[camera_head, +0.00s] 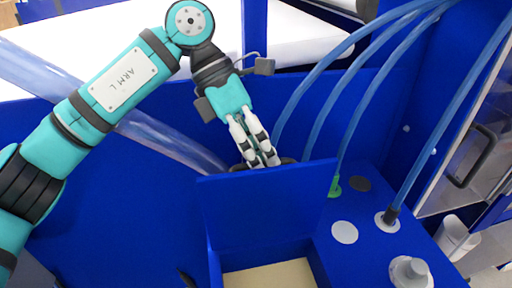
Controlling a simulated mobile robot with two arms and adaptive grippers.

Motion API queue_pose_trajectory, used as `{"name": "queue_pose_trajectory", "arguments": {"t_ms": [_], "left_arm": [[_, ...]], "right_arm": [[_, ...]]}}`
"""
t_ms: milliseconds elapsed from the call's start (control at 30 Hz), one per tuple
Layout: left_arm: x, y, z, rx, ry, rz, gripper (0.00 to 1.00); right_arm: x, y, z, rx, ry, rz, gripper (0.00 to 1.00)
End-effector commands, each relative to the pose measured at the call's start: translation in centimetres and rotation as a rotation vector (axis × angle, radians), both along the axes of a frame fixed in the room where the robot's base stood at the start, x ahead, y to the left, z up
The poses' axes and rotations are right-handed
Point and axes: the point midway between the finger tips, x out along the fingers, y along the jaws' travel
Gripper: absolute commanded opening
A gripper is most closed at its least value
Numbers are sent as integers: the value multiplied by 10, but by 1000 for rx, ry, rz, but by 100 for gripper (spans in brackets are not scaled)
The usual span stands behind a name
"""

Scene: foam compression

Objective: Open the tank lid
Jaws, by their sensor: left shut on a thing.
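The tank lid (262,210) is a blue panel standing steeply raised in the middle of the head view. Below it the tank opening shows a pale beige surface (268,275) inside blue walls. My left gripper (262,163) reaches down from above to the lid's top edge. Its fingers are close together, shut on a dark handle (288,160) that shows just behind that edge. The lid hides the lower part of the handle and the fingertips' exact contact. My right gripper is not in view.
Several blue hoses (362,95) run down on the right. A grey-white cap (410,271) and a round light disc (344,232) are on the blue top right of the tank. A cabinet with a dark handle (472,156) stands at the far right.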

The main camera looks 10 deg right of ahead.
Motion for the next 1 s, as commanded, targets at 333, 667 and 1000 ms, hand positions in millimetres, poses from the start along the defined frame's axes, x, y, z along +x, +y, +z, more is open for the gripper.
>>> {"name": "queue_pose_trajectory", "arguments": {"t_ms": [333,667,1000], "left_arm": [[-2,1,-12,25,12,-7,0],[-1,1,-8,17,11,-5,36],[-1,0,9,12,8,-3,36]], "right_arm": [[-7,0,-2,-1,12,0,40],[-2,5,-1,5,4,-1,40],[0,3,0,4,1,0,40]]}}
